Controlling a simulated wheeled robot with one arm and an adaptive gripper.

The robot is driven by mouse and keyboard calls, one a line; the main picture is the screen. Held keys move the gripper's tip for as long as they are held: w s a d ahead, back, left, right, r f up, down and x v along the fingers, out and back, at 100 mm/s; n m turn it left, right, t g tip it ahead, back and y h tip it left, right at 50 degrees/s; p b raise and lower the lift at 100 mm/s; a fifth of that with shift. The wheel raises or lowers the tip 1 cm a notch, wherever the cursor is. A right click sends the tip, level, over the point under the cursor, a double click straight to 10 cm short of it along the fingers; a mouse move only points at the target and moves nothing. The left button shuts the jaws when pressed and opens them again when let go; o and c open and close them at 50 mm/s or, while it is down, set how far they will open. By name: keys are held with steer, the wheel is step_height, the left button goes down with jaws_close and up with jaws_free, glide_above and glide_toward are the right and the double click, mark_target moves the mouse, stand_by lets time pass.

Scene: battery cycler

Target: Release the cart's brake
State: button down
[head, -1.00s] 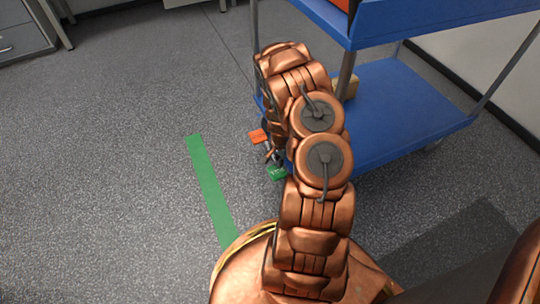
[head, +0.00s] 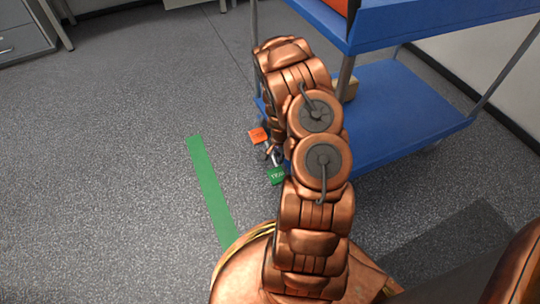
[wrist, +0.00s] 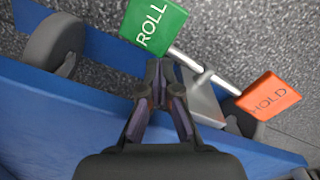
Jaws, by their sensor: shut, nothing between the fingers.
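The blue cart (head: 405,115) stands at the right in the head view; its blue edge (wrist: 60,125) crosses the wrist view. Its brake is a metal bar with a green ROLL pedal (wrist: 153,27) at one end and an orange HOLD pedal (wrist: 268,97) at the other. In the head view the green pedal (head: 277,175) and orange pedal (head: 258,135) show left of my arm. My gripper (wrist: 160,65) is shut and empty, its tips just beside the bar near the green pedal. I cannot tell whether they touch. In the head view my arm mostly hides the gripper.
A caster wheel (wrist: 54,45) shows at the left in the wrist view. A green floor strip (head: 210,190) lies left of my arm. A grey cabinet (head: 22,35) stands at the far left. The floor between is clear.

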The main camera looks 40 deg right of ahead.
steer(key=shift+r+p, duration=0.6)
steer(key=shift+r, duration=1.3)
steer(key=shift+r, duration=0.1)
steer(key=w+a+r+n+p, duration=0.1)
steer(key=a+r+n+p, duration=0.3)
steer(key=r, duration=0.7)
steer(key=w+a+r+m+p, duration=0.1)
steer(key=a+r+p, duration=0.35)
steer(key=r, duration=0.75)
steer(key=s+a+r+n+p, duration=0.2)
steer(key=a+r+p, duration=0.25)
steer(key=r, duration=0.55)
steer(key=s+a+r+n+p, duration=0.2)
steer(key=s+a+r+p, duration=0.15)
steer(key=r+p, duration=0.45)
steer(key=s+a+r+n+p, duration=0.1)
steer(key=a+r+p, duration=0.3)
steer(key=r, duration=0.7)
steer(key=s+a+r+n+g+p, duration=0.1)
steer(key=s+a+r+n+p, duration=0.3)
steer(key=s+r, duration=0.5)
steer(key=s+a+r+n+p, duration=0.3)
steer(key=s+a+r+p, duration=0.4)
steer(key=r, duration=0.8)
steer(key=s+p, duration=0.2)
steer(key=s, duration=0.1)
steer(key=shift+a+r+n+g+p, duration=0.15)
steer(key=shift+a+n+g+p, duration=0.2)
steer(key=shift+a+n+g, duration=0.05)
steer(key=shift+s, duration=0.1)
